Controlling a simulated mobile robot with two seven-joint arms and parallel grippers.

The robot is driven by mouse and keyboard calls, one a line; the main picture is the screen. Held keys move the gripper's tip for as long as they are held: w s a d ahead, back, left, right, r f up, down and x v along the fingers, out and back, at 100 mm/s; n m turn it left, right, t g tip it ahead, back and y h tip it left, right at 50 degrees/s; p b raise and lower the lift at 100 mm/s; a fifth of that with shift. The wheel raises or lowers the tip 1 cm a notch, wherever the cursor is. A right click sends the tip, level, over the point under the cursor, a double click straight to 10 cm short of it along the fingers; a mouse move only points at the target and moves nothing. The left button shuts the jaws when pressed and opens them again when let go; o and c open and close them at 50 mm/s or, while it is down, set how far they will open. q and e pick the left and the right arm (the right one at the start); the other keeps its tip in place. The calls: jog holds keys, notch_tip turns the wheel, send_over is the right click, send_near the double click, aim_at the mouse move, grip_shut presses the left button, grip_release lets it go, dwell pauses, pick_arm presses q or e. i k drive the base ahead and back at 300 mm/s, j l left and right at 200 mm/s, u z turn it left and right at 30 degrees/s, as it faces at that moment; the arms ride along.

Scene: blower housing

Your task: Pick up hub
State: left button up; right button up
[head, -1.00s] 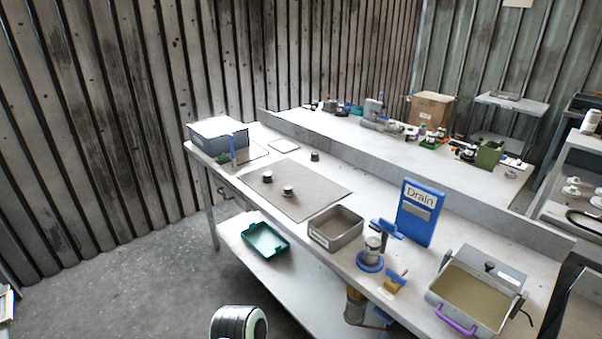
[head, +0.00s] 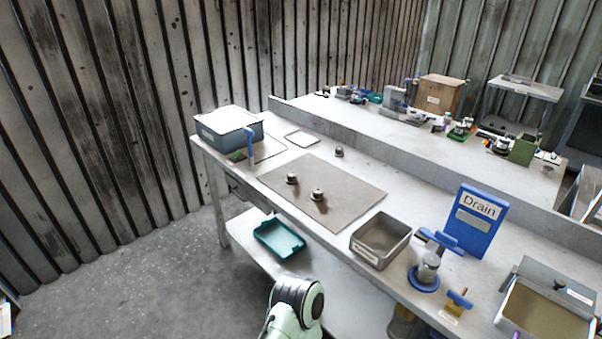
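Three small round metal parts that look like hubs are on the bench in the head view. One part (head: 292,179) and another part (head: 318,195) sit on the grey-brown mat (head: 345,188). A third part (head: 339,152) stands just behind the mat. They are too small for me to tell which is the hub. Part of my arm (head: 297,300) shows at the bottom, in front of the bench. Neither gripper is in view.
A lidded grey bin (head: 228,129) stands at the bench's far left end. An open metal tray (head: 382,240), a blue-based fixture (head: 425,275) and a blue Drain sign (head: 474,219) are right of the mat. A teal tray (head: 279,239) lies on the lower shelf.

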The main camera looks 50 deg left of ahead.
aim_at(291, 179)
jog(key=j+z, duration=0.15)
jog(key=j, duration=0.4)
jog(key=k+j+z, duration=0.2)
jog(key=j, duration=0.85)
jog(key=k+j+z, duration=0.1)
jog(key=j, duration=0.45)
jog(key=k+j, duration=0.1)
jog(key=j, duration=0.95)
jog(key=k+z, duration=0.05)
